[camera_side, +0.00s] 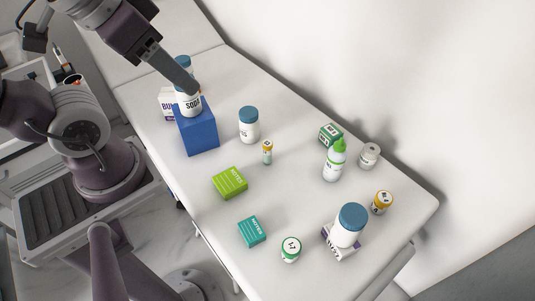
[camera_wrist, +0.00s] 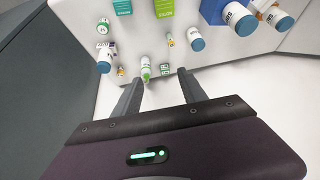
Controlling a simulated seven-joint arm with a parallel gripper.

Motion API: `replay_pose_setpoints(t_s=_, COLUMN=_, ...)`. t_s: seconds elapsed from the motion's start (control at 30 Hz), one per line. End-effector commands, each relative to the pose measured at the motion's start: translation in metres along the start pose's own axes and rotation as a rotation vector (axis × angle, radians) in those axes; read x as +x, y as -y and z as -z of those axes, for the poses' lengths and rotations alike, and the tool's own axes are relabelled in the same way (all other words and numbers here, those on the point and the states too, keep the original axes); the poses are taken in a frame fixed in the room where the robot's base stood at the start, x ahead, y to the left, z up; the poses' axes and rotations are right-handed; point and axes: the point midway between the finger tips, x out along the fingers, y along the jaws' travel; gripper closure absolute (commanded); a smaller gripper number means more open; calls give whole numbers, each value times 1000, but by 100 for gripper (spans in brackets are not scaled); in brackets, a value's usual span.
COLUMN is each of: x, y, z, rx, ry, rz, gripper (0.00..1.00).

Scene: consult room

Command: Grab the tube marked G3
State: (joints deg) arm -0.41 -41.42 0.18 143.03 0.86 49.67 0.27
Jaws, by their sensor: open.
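No marking that reads G3 is legible in either view. A small slim tube with an orange-yellow cap and pale label (camera_side: 267,153) stands upright near the table's middle; it looks to be the small tube in the wrist view (camera_wrist: 170,40). A green-lidded white jar (camera_side: 291,249) stands at the near edge. My gripper (camera_side: 194,90) overlaps the bottle on the blue block in the side view. In the wrist view its fingers (camera_wrist: 160,74) are apart with nothing held.
A blue block (camera_side: 199,134) carries a white bottle. A blue-capped bottle (camera_side: 249,126) stands close to the small tube. A green dropper bottle (camera_side: 335,162), another blue-capped bottle (camera_side: 348,227) and note boxes (camera_side: 230,183) are spread around. A wall bounds the table's back.

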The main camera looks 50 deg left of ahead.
Motion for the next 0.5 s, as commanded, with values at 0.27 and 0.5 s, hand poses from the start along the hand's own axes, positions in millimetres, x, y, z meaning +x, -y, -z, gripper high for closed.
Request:
replay_pose_setpoints(t_s=0.27, x=117, y=87, z=121, rx=170, ry=-97, rz=190, gripper=51)
replay_pose_setpoints(t_s=0.5, x=281, y=137, z=139, rx=442, ry=-223, rz=110, gripper=51)
